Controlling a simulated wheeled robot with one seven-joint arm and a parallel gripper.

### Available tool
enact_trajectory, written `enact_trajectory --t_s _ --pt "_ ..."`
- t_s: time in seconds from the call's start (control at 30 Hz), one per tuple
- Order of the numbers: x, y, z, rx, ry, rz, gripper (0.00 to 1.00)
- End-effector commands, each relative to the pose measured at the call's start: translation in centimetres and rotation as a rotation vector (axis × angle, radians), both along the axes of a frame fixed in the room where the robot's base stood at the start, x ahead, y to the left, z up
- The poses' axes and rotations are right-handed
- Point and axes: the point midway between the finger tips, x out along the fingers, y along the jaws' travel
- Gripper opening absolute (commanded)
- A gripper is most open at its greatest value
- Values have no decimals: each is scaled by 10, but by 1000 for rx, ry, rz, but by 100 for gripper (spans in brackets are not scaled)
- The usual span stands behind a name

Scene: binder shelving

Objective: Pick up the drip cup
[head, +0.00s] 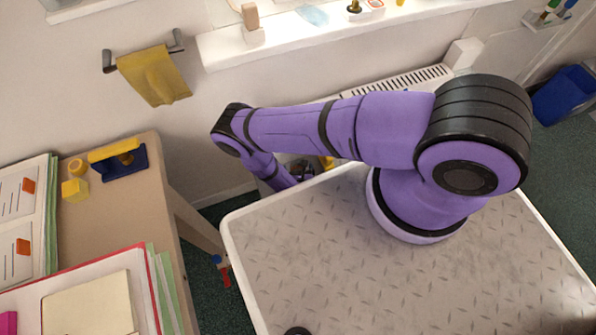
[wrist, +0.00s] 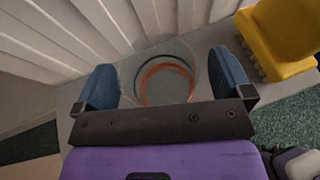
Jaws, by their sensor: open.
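The drip cup (wrist: 166,80) appears in the wrist view as a clear round cup, seen from above, with an orange-brown ring inside. It stands on a grey surface close to a white ribbed panel. My gripper (wrist: 164,84) is open, with one blue finger on the left of the cup and one on the right. A narrow gap seems to show at each side; contact cannot be told. My dark palm bar covers the cup's near edge. In the head view the cup cannot be made out, and my arm reaches down behind the base's far edge.
A yellow object (wrist: 285,35) stands close to the right finger. The white ribbed panel (wrist: 110,30) rises just behind the cup. The head view shows a radiator (head: 400,82) under a sill (head: 300,38), and a desk (head: 115,205) with binders at left.

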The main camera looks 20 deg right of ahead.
Motion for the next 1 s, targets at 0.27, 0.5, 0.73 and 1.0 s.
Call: enact_trajectory --t_s 0.27,0.5,0.73,1.0 --pt "5 -2 -2 -1 0 1 98" --pt "5 -2 -2 0 0 1 52" --pt "5 -1 -2 0 0 1 42" --pt "5 -1 7 0 0 1 42"
